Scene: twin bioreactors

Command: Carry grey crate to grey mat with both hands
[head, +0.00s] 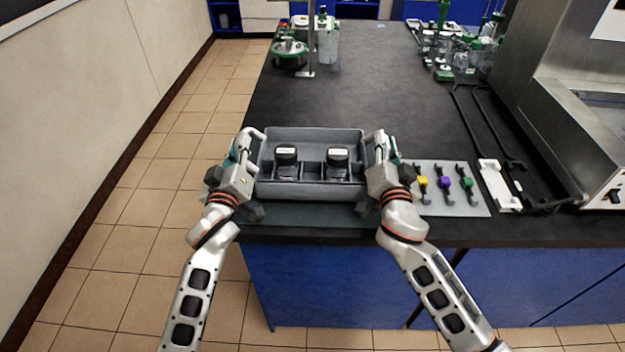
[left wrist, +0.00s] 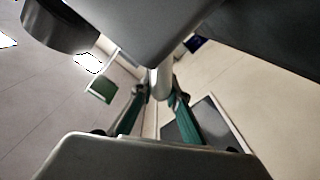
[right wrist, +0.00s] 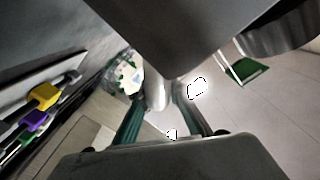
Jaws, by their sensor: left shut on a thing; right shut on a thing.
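The grey crate (head: 312,190) is level at the near edge of the black bench, with two black-lidded containers (head: 286,158) (head: 338,160) in its compartments. A dark grey mat (head: 300,214) shows along its front side. I cannot tell whether the crate touches it. My left gripper (head: 248,148) is shut on the crate's left handle, and my right gripper (head: 379,146) is shut on its right handle. In the left wrist view the pale handle (left wrist: 161,82) lies between the teal fingers. The right wrist view likewise shows a pale handle (right wrist: 158,92) between the fingers.
A light grey board (head: 455,200) with yellow, purple and green clips lies just right of my right gripper. A white piece (head: 497,186) and black rails lie further right. Glassware with green parts (head: 290,50) stands at the far left. The middle of the bench is clear.

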